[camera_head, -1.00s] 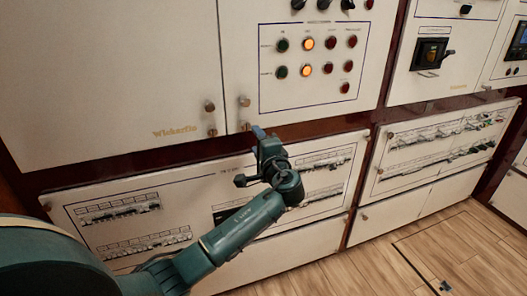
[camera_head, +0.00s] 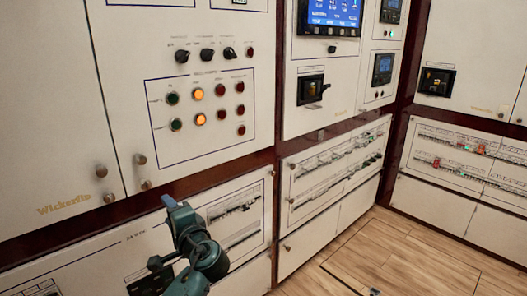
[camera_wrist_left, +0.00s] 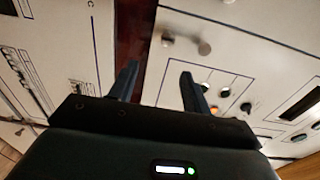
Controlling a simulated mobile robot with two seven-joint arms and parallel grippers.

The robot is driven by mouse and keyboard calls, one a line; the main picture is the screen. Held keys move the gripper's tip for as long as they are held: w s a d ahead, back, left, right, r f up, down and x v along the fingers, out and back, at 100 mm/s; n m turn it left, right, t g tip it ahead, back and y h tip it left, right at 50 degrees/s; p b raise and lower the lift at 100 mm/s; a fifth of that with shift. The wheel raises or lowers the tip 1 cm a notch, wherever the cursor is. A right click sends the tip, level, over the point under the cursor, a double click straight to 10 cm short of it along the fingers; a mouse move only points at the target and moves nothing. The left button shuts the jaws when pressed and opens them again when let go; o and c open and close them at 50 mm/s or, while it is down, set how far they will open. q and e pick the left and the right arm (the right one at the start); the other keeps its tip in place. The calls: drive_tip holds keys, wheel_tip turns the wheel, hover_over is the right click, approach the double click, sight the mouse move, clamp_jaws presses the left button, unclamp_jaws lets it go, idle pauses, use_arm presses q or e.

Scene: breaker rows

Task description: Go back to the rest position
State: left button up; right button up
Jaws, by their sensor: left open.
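My left gripper (camera_head: 174,208) is in the lower left of the head view, in front of the lower breaker panel (camera_head: 92,262). In the left wrist view its two fingers (camera_wrist_left: 158,85) stand apart with nothing between them. Behind the fingers are a dark red strip (camera_wrist_left: 134,40) and white cabinet panels. I cannot tell from these views whether the fingers touch anything. My right gripper is not in view.
White cabinets carry a panel of lit and unlit buttons (camera_head: 205,115), black knobs (camera_head: 207,54) and a blue screen (camera_head: 331,14). More breaker rows (camera_head: 338,160) lie to the right. Wooden floor (camera_head: 425,262) is open at lower right.

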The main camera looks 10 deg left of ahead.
use_arm(q)
drive_tip(key=s+d+f+h+p, duration=0.2)
drive_tip(key=s+d+f+h, duration=0.25)
drive_tip(key=f, duration=0.25)
drive_tip(key=s+d+f+h+p, duration=0.35)
drive_tip(key=s+f+h, duration=0.25)
drive_tip(key=f, duration=0.2)
drive_tip(key=s+d+n+g+h+p, duration=0.1)
drive_tip(key=s+d+n+h, duration=0.4)
drive_tip(key=s, duration=1.1)
drive_tip(key=shift+s+d+f+n+h+p, duration=0.4)
drive_tip(key=shift+d+p, duration=0.5)
drive_tip(key=shift+d, duration=0.35)
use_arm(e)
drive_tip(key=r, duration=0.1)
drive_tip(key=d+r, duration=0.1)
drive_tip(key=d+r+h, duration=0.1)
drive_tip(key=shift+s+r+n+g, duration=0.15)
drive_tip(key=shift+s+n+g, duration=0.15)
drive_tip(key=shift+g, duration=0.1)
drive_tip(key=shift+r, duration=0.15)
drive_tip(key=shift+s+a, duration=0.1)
use_arm(q)
drive_tip(key=shift+a, duration=0.1)
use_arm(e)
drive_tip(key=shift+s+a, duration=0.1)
